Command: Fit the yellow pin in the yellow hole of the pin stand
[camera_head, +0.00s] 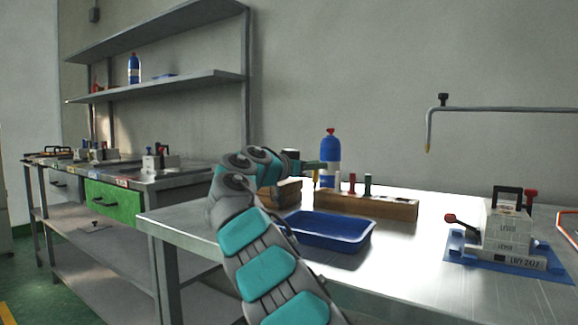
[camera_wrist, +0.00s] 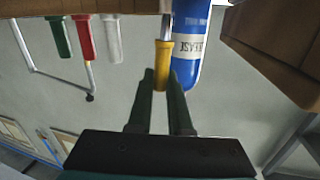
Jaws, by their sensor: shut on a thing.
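The yellow pin (camera_wrist: 163,60) is upright between my gripper's fingertips (camera_wrist: 161,82) in the wrist view, which looks upside down. Its metal shaft points away from the fingers, towards the table side. My gripper is shut on its yellow handle. In the head view my gripper (camera_head: 317,166) is above the left end of the wooden pin stand (camera_head: 390,210). The stand also shows at the top of the wrist view (camera_wrist: 130,6). The shaft's tip is out of view, and the yellow hole is hidden, so I cannot tell whether they meet.
Red (camera_head: 352,184), green (camera_head: 368,186) and white (camera_head: 337,181) pins stand in the pin stand. A blue bottle (camera_head: 330,150) is close behind my gripper. A blue tray (camera_head: 345,246) lies in front; a metal mould (camera_head: 505,228) stands at right.

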